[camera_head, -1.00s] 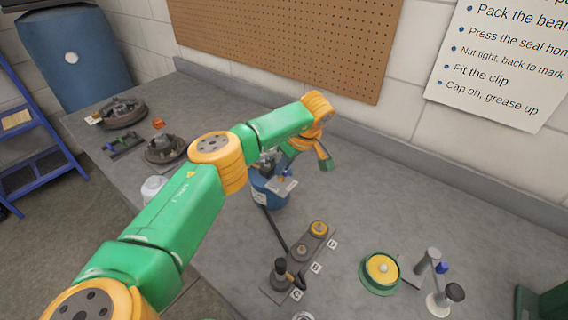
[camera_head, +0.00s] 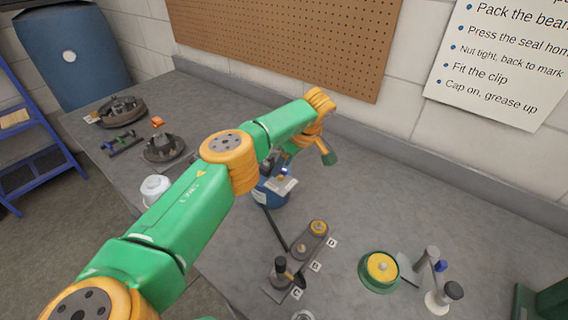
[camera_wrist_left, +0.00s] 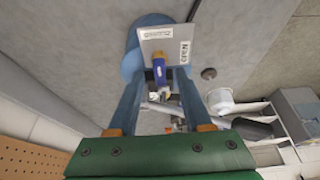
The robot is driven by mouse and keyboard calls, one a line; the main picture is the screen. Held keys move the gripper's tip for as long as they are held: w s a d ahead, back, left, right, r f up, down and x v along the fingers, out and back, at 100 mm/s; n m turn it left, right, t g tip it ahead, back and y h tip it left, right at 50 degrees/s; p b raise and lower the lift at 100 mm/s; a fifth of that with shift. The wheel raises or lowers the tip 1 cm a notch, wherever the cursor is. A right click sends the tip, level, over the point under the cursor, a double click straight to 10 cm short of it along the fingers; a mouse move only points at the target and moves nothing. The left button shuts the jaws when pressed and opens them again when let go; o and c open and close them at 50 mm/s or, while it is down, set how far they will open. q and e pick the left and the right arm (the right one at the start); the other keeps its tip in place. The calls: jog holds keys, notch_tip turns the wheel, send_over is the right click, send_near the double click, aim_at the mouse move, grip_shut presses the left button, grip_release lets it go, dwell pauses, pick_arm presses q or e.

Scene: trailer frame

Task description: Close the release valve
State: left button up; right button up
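A blue canister (camera_head: 272,196) stands on the bench, partly hidden behind my left arm. In the left wrist view the canister (camera_wrist_left: 131,62) carries a pale plate (camera_wrist_left: 178,36) with two labels, one seeming to read OPEN. The release valve appears as a small blue and yellow handle (camera_wrist_left: 159,70) at the plate's edge. My left gripper (camera_wrist_left: 157,82) is open, its two fingers apart on either side of the handle, with gaps showing. Whether the fingertips touch anything is unclear. In the head view the left gripper (camera_head: 281,160) is largely hidden at the canister's top.
A dark lever (camera_head: 275,229) runs from the canister toward a lettered strip (camera_head: 308,248) with fittings. A green and yellow round part (camera_head: 379,270) and a grey stand (camera_head: 430,260) are at right. Round dark parts (camera_head: 164,147) lie at left. The back right bench is clear.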

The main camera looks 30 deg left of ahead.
pick_arm(q)
jog(key=b+v, duration=0.1)
jog(key=v, duration=0.6)
jog(key=shift+a, duration=0.1)
jog(key=shift+r, duration=0.15)
